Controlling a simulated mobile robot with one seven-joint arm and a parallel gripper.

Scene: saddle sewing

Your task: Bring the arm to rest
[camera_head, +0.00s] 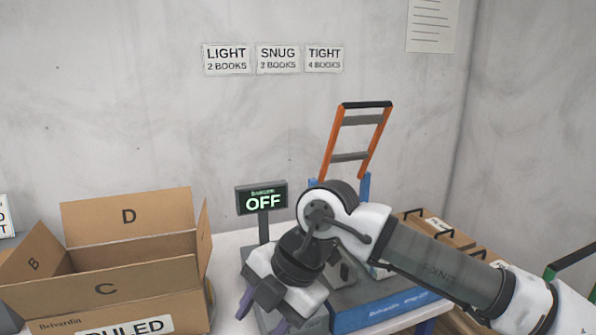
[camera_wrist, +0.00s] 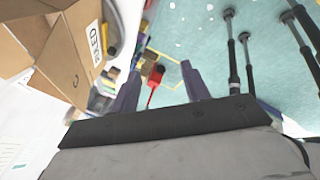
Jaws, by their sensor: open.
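My arm reaches in from the lower right of the head view, bent at a joint in front of the sign reading OFF. My gripper (camera_head: 262,312) points down and toward the front, over the white table, with purple fingers partly cut off by the bottom edge. In the wrist view my gripper (camera_wrist: 158,80) shows two purple fingers spread apart with nothing between them. Beyond them lie the floor and a small red thing (camera_wrist: 157,75), far off.
An open cardboard box (camera_head: 130,255) stands at the left; its side also shows in the wrist view (camera_wrist: 62,50). The OFF display (camera_head: 262,198) stands behind my arm. An orange hand truck (camera_head: 326,150) leans at the wall. Boxes (camera_head: 440,230) stand at the right, partly behind my arm.

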